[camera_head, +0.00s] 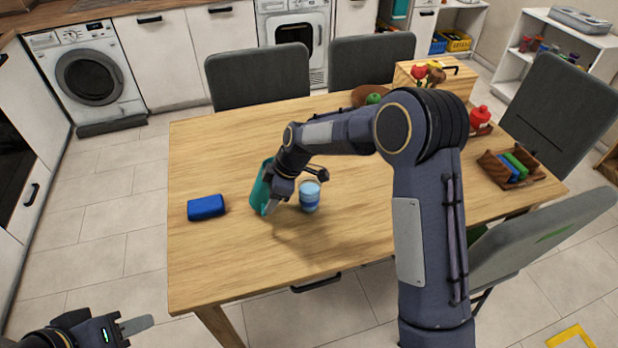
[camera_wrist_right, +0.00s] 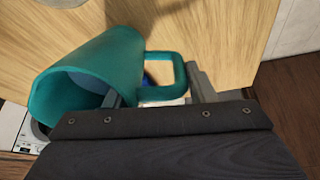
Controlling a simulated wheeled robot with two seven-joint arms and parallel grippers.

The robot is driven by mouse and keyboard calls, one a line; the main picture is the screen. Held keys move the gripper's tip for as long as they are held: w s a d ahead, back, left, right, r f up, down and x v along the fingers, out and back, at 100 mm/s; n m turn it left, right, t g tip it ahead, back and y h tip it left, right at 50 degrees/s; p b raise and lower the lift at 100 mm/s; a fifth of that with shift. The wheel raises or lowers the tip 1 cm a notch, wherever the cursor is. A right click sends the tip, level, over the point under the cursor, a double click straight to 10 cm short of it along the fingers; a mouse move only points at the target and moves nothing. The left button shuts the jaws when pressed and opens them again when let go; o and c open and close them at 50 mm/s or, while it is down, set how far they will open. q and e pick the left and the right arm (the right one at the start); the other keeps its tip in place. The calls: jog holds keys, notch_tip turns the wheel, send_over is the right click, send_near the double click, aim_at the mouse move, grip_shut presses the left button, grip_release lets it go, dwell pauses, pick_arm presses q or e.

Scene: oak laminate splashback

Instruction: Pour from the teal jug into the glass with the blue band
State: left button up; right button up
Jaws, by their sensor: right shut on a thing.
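The teal jug (camera_head: 261,188) is over the wooden table, partly hidden behind my right gripper (camera_head: 272,201) in the head view. In the right wrist view the jug (camera_wrist_right: 92,75) shows its open mouth towards the lower left, and its handle (camera_wrist_right: 176,72) lies between the fingers of my right gripper (camera_wrist_right: 160,92). The right gripper is shut on that handle. I cannot tell whether the jug touches the table. The glass with the blue band (camera_head: 310,197) stands upright just right of the jug, apart from it. My left gripper (camera_head: 130,328) is low at the left, off the table; its opening is unclear.
A blue block-like item (camera_head: 206,207) lies left of the jug. A wooden holder with coloured items (camera_head: 511,167), a red bottle (camera_head: 480,117) and a wooden box (camera_head: 440,77) stand on the table's right and far parts. Chairs surround the table. The table's front left is clear.

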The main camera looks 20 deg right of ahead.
aim_at(262, 208)
jog(key=a+h+p, duration=0.1)
jog(key=h+p, duration=0.1)
jog(key=a+g+h+p, duration=0.1)
jog(key=p, duration=0.1)
jog(key=shift+w+a+r+h, duration=0.15)
jog(key=shift+w+a+h, duration=0.1)
jog(key=shift+w+h, duration=0.15)
jog(key=shift+a+f+h+p, duration=0.15)
jog(key=shift+f+h+p, duration=0.15)
jog(key=shift+h, duration=0.1)
